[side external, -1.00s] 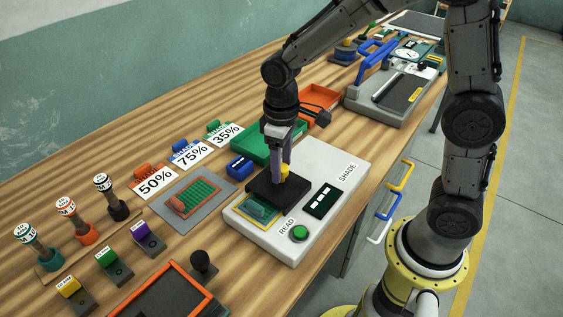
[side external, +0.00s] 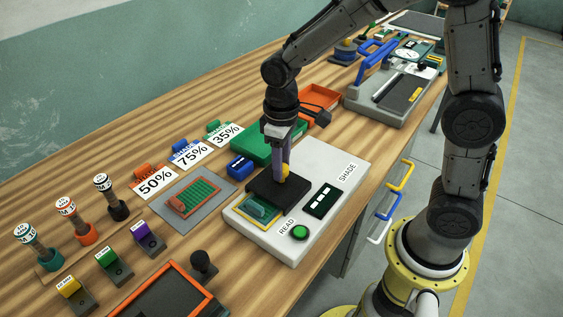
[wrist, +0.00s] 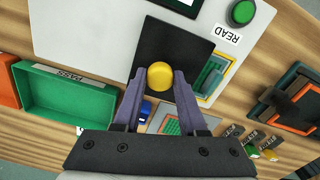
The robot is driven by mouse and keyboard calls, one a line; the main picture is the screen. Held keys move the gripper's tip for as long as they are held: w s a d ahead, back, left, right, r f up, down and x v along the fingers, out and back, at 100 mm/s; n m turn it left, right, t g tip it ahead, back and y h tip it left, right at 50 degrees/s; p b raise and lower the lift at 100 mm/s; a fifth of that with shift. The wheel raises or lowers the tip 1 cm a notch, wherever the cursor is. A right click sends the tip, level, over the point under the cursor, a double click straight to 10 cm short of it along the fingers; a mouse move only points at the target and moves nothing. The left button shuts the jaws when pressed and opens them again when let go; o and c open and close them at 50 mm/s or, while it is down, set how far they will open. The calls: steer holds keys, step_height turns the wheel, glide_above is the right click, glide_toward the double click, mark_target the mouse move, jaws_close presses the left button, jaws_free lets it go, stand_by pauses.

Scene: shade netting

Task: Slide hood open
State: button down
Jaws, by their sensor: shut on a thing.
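The hood is a black sliding cover (side external: 268,189) on the white shade meter (side external: 320,215). It stands over the middle of the meter's left part, and it also shows in the wrist view (wrist: 190,45). Its yellow knob (side external: 285,173) shows as a round top in the wrist view (wrist: 160,75). My gripper (side external: 282,170) points down with its purple fingers shut on the knob, one on each side (wrist: 160,77). Beside the hood, on its near-left side, a yellow-edged window with a green netting sample (side external: 262,210) is uncovered. The surface beneath the hood is hidden.
The meter carries a green READ button (side external: 299,232) and a dark display (side external: 320,201). A grey mat with a netting sample (side external: 195,196) lies left of it. A green tray (side external: 256,148) and blue block (side external: 239,167) stand behind. Shade cards (side external: 188,153) are further left.

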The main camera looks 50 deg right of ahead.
stand_by(0.6)
steer(key=d, duration=1.3)
steer(key=shift+w+r, duration=0.1)
steer(key=shift+c, duration=2.3)
jaws_free()
steer(key=shift+d, duration=0.1)
step_height(320, 180, up, 14)
